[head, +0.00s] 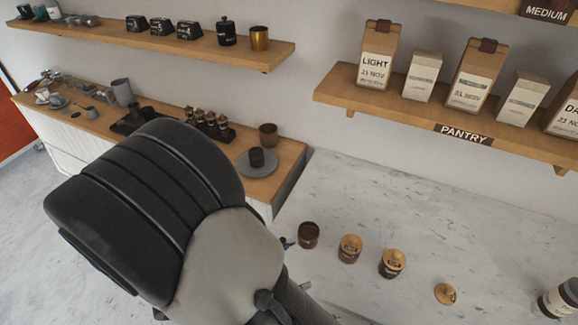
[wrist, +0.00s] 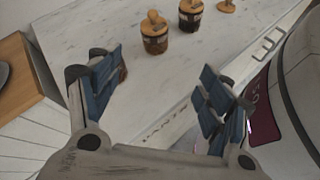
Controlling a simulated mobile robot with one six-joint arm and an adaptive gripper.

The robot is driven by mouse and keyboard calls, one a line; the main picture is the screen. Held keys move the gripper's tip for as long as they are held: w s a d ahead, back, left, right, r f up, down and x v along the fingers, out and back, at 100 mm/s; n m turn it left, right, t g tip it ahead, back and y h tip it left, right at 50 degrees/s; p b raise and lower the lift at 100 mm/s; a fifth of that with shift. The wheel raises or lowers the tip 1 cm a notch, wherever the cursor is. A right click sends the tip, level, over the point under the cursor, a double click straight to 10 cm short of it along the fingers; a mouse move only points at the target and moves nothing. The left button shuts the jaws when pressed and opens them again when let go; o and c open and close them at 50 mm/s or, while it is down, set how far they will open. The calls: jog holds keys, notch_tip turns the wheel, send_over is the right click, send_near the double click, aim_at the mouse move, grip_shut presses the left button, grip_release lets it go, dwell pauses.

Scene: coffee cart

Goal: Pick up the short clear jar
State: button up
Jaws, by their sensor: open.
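Several small jars stand in a row on the white marble counter. An uncovered jar with dark brown contents (head: 308,235) is at the left of the row, beside the blue fingertips of my gripper. Two jars with wooden lids, a middle one (head: 350,249) and a right one (head: 392,264), stand beside it. They also show in the wrist view, the middle one (wrist: 155,36) and the right one (wrist: 190,16). In the wrist view my gripper (wrist: 163,80) is open and empty; its left finger mostly hides a brown thing, probably the uncovered jar. I cannot tell which jar is the short one.
A loose wooden lid (head: 445,294) lies on the marble counter (head: 380,210). A labelled canister (head: 561,298) stands at the right edge. The pantry shelf (head: 420,112) with bags and boxes overhangs the back. A wooden counter (head: 285,160) with coffee tools is at the left.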

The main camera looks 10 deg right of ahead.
jog(key=a+f+n+t+p, duration=0.1)
jog(key=a+f+n+t, duration=0.5)
jog(key=f+n, duration=0.1)
jog(key=n+t+b, duration=0.1)
jog(key=n+b, duration=0.1)
send_near(302, 243)
jog(key=x, duration=0.5)
jog(key=shift+w+d+r, duration=0.15)
jog(key=shift+d+r, duration=0.05)
jog(key=shift+d, duration=0.05)
jog(key=shift+m, duration=0.3)
jog(key=x, duration=0.4)
jog(key=shift+d+f+b, duration=0.1)
jog(key=shift+f+b, duration=0.2)
jog(key=shift+f, duration=0.05)
jog(key=shift+w+d+y, duration=0.3)
jog(key=shift+c, duration=0.4)
jog(key=c, duration=1.2)
